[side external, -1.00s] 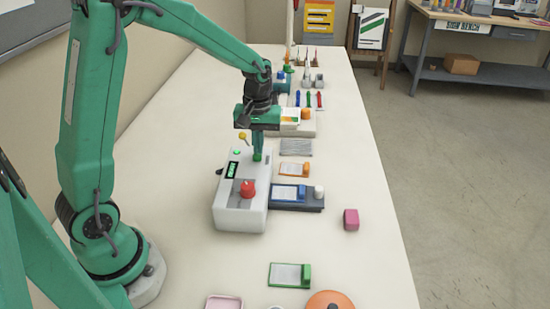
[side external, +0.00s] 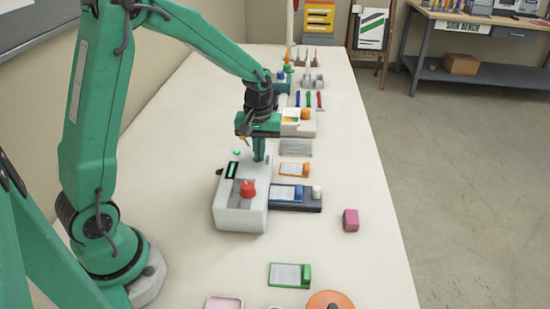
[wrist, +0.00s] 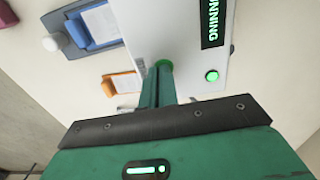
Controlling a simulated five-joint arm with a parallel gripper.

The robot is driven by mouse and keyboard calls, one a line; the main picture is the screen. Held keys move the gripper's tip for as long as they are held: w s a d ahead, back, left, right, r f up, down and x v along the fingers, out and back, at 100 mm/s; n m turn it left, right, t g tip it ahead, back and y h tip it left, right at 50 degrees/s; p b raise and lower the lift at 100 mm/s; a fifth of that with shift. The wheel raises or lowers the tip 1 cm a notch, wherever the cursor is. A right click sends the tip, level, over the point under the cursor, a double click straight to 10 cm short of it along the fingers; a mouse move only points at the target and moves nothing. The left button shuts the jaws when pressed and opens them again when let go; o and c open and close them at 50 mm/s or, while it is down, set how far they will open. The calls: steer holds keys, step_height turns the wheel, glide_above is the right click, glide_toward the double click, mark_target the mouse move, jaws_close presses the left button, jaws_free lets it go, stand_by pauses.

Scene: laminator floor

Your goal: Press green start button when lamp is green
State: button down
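The white laminator control box (side external: 238,215) stands on the table with a red button (side external: 247,189) on its near part. Its round lamp (wrist: 211,76) glows green, and the lamp also shows in the side view (side external: 236,152). The display (wrist: 212,22) is partly cut off and reads "UNNING" in green letters. My gripper (wrist: 162,84) points down with its two fingers together and nothing between them. Its tips are on the green start button (wrist: 165,64) and cover most of it. In the side view the fingertips (side external: 259,157) reach the box's top.
Right of the box are a dark unit with a blue card holder (side external: 286,193), an orange card holder (side external: 294,169) and a pink cube (side external: 351,220). A green card holder (side external: 290,274) lies nearer. Table between is clear.

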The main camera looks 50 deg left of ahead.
steer(key=shift+s+f, duration=0.3)
steer(key=shift+f, duration=0.1)
step_height(320, 180, up, 15)
steer(key=w, duration=0.1)
steer(key=shift+d, duration=0.25)
steer(key=shift+f, duration=0.1)
stand_by(0.7)
steer(key=s+d+r+m+t, duration=0.1)
steer(key=s+m, duration=0.3)
steer(key=s, duration=0.5)
steer(key=s+d+r+m+t, duration=0.1)
steer(key=s+d+m+t, duration=0.3)
steer(key=s, duration=0.6)
steer(key=shift+s+m+t, duration=0.2)
steer(key=shift+m+t, duration=0.1)
steer(key=shift+m, duration=0.2)
